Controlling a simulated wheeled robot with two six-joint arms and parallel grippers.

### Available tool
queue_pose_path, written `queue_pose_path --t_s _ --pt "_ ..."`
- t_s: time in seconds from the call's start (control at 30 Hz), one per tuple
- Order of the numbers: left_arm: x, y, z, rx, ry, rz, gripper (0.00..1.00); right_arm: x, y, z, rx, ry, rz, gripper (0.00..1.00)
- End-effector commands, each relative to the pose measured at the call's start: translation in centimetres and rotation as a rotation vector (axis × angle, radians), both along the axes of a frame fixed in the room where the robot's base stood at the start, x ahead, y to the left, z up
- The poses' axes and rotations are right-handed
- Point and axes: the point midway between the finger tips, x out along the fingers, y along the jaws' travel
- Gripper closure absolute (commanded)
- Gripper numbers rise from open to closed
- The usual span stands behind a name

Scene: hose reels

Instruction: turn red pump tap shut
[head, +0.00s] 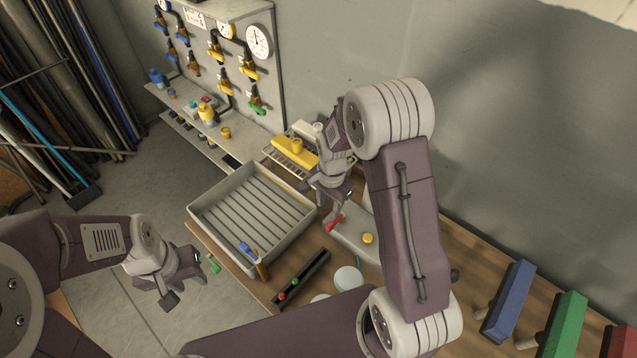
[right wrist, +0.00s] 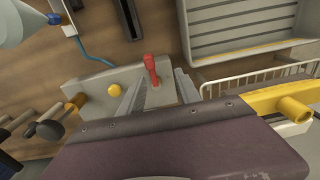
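The red pump tap (head: 335,223) is a red lever on a pale grey pump body (head: 350,241) with a yellow knob (head: 368,238) beside it. In the right wrist view the red lever (right wrist: 151,70) shows between the two finger lines of my right gripper (right wrist: 156,92). That gripper (head: 334,200) is open, close to the lever; I cannot tell whether a finger touches it. My left gripper (head: 184,279) is open and empty over the floor, left of the bench, far from the tap.
A grey ribbed tray (head: 250,185) stands left of the pump. A wire rack with a yellow part (head: 295,151) is behind. A black strip with coloured knobs (head: 302,278) and a pale round lid (head: 348,279) lie in front. Blue (head: 508,300) and green (head: 563,325) blocks stand right.

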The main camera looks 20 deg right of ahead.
Motion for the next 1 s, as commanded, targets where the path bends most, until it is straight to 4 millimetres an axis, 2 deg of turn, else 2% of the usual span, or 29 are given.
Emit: queue_pose_path --t_s 0.03,0.1,0.23,0.43,0.57,0.8,1.0 --pt "0.0 0.0 1.6 0.0 0.001 0.0 0.64 -0.3 -0.1 1.0 0.001 0.017 -0.001 0.6" --pt "0.0 0.0 2.4 0.0 0.001 0.0 0.64 -0.7 -0.1 1.1 0.001 0.036 -0.003 0.6" --pt "0.0 0.0 3.1 0.0 0.001 0.0 0.64 -1.1 -0.2 1.3 0.001 0.05 -0.005 0.6" --pt "0.0 0.0 3.1 0.0 0.001 0.0 0.64 -1.1 -0.2 0.9 0.001 0.052 -0.005 0.6" --pt "0.0 0.0 3.8 0.0 0.001 0.0 0.64 -1.3 -0.2 -1.0 0.001 0.056 -0.005 0.6" --pt "0.0 0.0 5.1 0.0 0.0 0.0 0.64 -1.3 -0.2 -5.9 0.001 0.054 -0.004 0.6" --pt "0.0 0.0 5.4 0.0 0.0 0.0 0.64 -1.2 -0.2 -7.7 0.0 0.049 -0.004 0.6"
